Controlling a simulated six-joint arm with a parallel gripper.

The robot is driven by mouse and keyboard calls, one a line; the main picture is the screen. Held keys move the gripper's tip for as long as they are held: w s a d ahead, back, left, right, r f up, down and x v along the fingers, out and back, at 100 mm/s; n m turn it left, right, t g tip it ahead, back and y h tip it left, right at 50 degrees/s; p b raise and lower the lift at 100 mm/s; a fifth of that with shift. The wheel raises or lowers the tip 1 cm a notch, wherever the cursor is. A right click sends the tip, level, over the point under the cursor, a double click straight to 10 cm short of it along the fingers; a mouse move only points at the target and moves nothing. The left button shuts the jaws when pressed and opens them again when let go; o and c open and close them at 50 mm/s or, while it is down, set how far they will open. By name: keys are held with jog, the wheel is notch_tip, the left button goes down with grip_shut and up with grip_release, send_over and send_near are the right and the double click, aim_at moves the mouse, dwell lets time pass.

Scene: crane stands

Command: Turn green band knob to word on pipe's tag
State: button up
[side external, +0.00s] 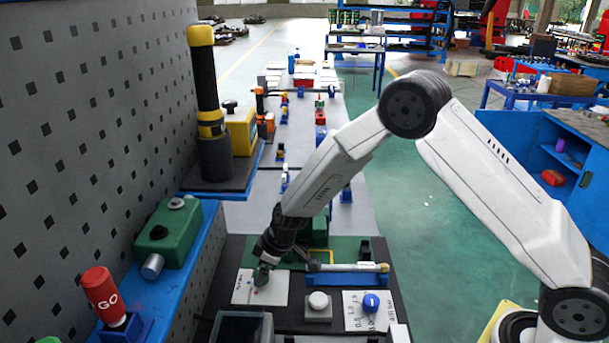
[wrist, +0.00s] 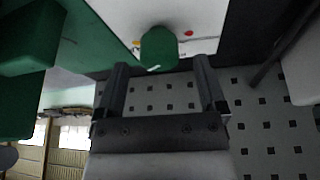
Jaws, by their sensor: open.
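A green knob (wrist: 158,48) with a short white mark sits on a white plate (wrist: 205,18) in the wrist view. Red and yellow marks show beside the knob. In the side view the white plate (side external: 277,290) lies on the dark bench, and my gripper is just over it, largely hiding the knob. My gripper (wrist: 160,64) is open, with one finger on each side of the knob and gaps showing. A red cylinder (side external: 103,291) lettered "GO" leans in a blue holder at lower left. I cannot tell whether this is the pipe's tag.
A blue knob (side external: 371,302) on a numbered plate and a white round button (side external: 318,300) stand to the right. A blue bar (side external: 345,280) lies behind them. A green box (side external: 168,232) sits on the left ledge beside the perforated wall (side external: 90,130). A black pipe (side external: 205,80) with yellow bands rises behind.

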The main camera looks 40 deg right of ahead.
jog(key=shift+x, duration=0.75)
grip_shut()
jog(key=shift+m+h, duration=0.7)
jog(key=shift+m, duration=0.9)
grip_release()
jog(key=shift+t, duration=0.3)
